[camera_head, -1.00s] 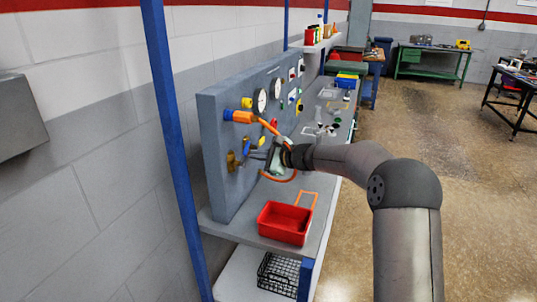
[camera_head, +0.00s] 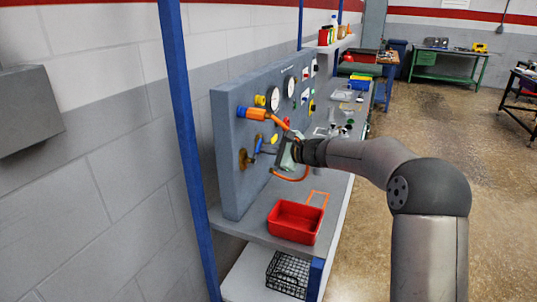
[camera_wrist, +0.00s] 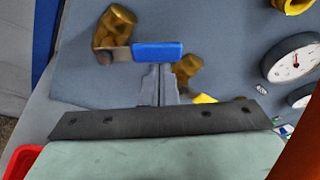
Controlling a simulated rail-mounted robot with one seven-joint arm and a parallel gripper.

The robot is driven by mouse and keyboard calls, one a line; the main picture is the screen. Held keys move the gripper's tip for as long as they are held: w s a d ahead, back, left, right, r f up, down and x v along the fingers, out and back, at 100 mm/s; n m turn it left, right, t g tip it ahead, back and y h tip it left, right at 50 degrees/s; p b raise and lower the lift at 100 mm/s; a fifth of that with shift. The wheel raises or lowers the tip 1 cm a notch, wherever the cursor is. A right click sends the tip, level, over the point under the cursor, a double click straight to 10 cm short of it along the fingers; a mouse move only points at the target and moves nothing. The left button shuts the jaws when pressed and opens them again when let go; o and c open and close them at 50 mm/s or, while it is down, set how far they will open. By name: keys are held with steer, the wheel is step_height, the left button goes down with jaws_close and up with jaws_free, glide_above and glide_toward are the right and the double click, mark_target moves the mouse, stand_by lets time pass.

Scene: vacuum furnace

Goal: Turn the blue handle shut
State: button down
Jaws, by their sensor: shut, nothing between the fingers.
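The blue handle (camera_wrist: 157,51) lies nearly level in the wrist view, with a metal strip joining it to a brass valve (camera_wrist: 115,26) on its left. In the head view, the blue handle (camera_head: 259,146) is small and stands out from the grey panel near its lower brass fitting (camera_head: 245,159). My gripper (camera_wrist: 159,70) is shut and empty, with its fingertips just below the handle in the wrist view. I cannot tell whether they touch it. In the head view, my gripper (camera_head: 272,152) is at the panel, right beside the handle.
A second brass fitting (camera_wrist: 187,67) is right of my fingers. A red tray (camera_head: 294,222) sits on the bench below, and a blue post (camera_head: 184,130) stands left.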

steer(key=shift+s+n+b, duration=0.1)
steer(key=shift+n+b, duration=0.3)
steer(key=shift+b, duration=1.45)
steer(key=n+t+b, duration=0.1)
steer(key=b, duration=0.4)
steer(key=s+r+n+b, duration=0.1)
steer(key=n+b, duration=0.1)
steer(key=b, duration=0.4)
steer(key=s+n+t+b, duration=0.1)
steer(key=n+b, duration=0.1)
steer(key=b, duration=0.3)
steer(key=shift+a+r+t+y+b, duration=0.2)
steer(key=shift+a+t+y+b, duration=0.1)
steer(key=shift+a+y, duration=0.1)
steer(key=n+b, duration=0.1)
steer(key=r+b, duration=0.1)
steer(key=b, duration=0.1)
steer(key=s+n+b, duration=0.1)
steer(key=b, duration=0.1)
steer(key=shift+a+r+n+t+y, duration=0.15)
steer(key=shift+r+n+t+y, duration=0.15)
steer(key=shift+y, duration=0.1)
steer(key=shift+r, duration=0.1)
